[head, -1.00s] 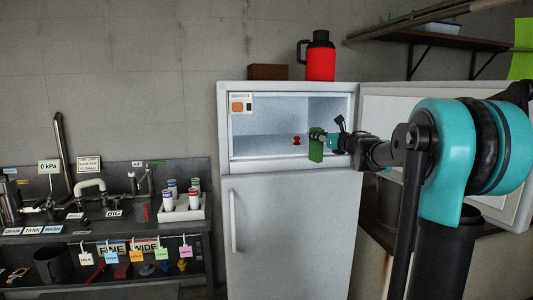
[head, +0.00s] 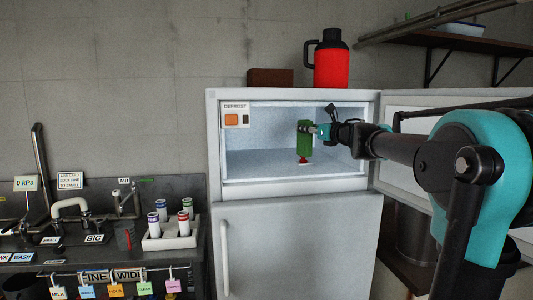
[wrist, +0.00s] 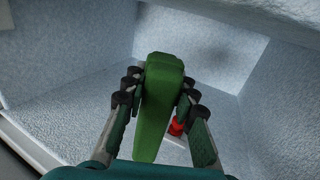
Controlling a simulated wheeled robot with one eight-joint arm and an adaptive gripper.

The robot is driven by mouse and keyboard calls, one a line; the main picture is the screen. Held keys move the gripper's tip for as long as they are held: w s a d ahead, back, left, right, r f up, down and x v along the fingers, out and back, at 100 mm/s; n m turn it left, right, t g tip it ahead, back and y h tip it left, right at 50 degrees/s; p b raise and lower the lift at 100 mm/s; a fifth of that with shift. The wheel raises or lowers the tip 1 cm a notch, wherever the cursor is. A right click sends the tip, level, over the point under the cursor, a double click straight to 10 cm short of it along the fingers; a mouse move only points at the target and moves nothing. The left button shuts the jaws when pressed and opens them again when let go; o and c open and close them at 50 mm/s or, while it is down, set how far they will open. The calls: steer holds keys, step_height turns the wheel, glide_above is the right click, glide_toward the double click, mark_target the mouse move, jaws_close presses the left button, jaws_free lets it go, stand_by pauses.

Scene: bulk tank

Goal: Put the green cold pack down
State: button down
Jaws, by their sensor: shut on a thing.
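The green cold pack (head: 304,139) is held upright by my gripper (head: 316,131) in the mouth of the open freezer compartment (head: 258,160). In the wrist view the green cold pack (wrist: 158,105) sits between the two fingers of my gripper (wrist: 158,92), which press on its sides. A small red object (head: 304,162) is on the compartment floor, just below and behind the pack in the head view. It also shows in the wrist view (wrist: 177,127), partly hidden by the right finger. Whether the pack touches the floor or the red object, I cannot tell.
The freezer door (head: 401,180) stands open at the right. A red jug (head: 331,66) and a brown box (head: 270,78) stand on top of the fridge. A white rack with several tubes (head: 170,238) is on the bench at the left. The compartment floor left of the pack is clear.

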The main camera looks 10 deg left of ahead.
steer(key=s+a, duration=0.1)
steer(key=a, duration=1.3)
step_height(320, 180, down, 7)
steer(key=shift+a, duration=0.2)
steer(key=shift+s+f, duration=0.1)
steer(key=c, duration=1.2)
jaws_free()
steer(key=v, duration=1.2)
